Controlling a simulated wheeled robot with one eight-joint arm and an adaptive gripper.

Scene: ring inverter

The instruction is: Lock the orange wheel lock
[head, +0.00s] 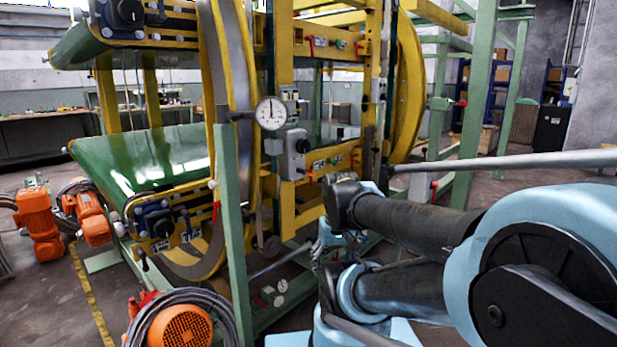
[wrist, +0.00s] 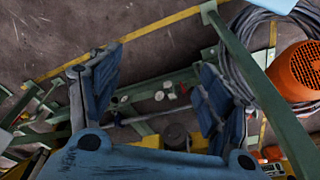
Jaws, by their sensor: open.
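My gripper (wrist: 160,68) is open in the wrist view, its two blue fingers spread wide with nothing held between them. Past and between the fingers lie green frame bars, a grey rod and several small white round parts (wrist: 160,95). A dark round knob (wrist: 176,136) is low between the fingers. In the head view my arm reaches toward the lower part of the large yellow ring (head: 215,120), and its gripper is mostly hidden behind the arm links. I cannot single out the orange wheel lock; small red-orange handles (head: 216,211) show on the machine.
A green post (head: 229,220) stands in front of the ring. An orange motor (head: 180,328) with coiled cable is at the lower left, also in the wrist view (wrist: 300,70). More orange motors (head: 40,225) stand further left. A grey rod (head: 510,160) crosses above my arm.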

